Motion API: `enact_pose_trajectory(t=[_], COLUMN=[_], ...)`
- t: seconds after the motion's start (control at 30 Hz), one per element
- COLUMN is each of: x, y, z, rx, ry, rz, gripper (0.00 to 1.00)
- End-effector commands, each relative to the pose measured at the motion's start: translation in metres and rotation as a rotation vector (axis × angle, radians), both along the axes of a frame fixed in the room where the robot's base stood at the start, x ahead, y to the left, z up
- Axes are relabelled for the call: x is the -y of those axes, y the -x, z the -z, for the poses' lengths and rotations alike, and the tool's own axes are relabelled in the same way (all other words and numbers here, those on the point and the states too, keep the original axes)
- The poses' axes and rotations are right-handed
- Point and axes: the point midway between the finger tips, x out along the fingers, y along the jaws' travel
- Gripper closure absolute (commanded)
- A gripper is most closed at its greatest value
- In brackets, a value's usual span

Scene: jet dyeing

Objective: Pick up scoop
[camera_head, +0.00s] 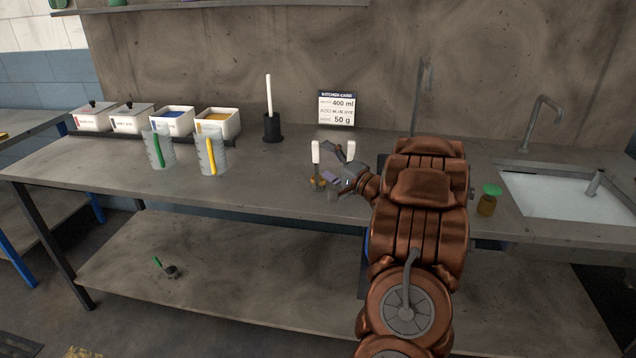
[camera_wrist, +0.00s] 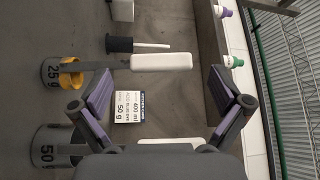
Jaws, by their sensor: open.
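Two upright scoops with white handles stand on the counter by my gripper (camera_head: 334,184). The left scoop's handle (camera_head: 316,152) rises above a yellow part low down. In the wrist view this scoop has a grey cup marked 25 g (camera_wrist: 51,82), and its white handle (camera_wrist: 160,62) lies across the gap just beyond my open fingertips (camera_wrist: 160,78). The other scoop's handle (camera_head: 350,150) rises behind my gripper, which hides its lower part. Its cup, marked 50 g (camera_wrist: 48,150), shows at lower left in the wrist view. My gripper is empty.
A recipe card (camera_head: 337,108) and a black brush holder (camera_head: 272,128) stand behind. Two measuring jugs (camera_head: 160,150) (camera_head: 212,154) and several dye boxes (camera_head: 172,121) stand left. A green-lidded jar (camera_head: 488,200) and sink (camera_head: 570,195) are right. A green-handled item (camera_head: 170,271) lies on the lower shelf.

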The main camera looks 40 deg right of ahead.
Motion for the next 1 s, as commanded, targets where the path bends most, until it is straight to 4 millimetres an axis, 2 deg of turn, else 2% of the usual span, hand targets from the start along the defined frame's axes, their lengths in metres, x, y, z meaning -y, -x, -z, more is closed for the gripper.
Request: enact_pose_trajectory(t=[0.1, 0.2, 0.47, 1.0], x=[-0.001, -0.001, -0.001, -0.001], y=[-0.016, -0.022, -0.024, -0.023], z=[-0.004, -0.004, -0.004, -0.003], rx=[0.002, 0.001, 0.0, -0.001], ry=[0.001, 0.001, 0.002, 0.002], rz=[-0.002, -0.002, 0.001, 0.001], gripper=[0.0, 0.0, 0.0, 0.55])
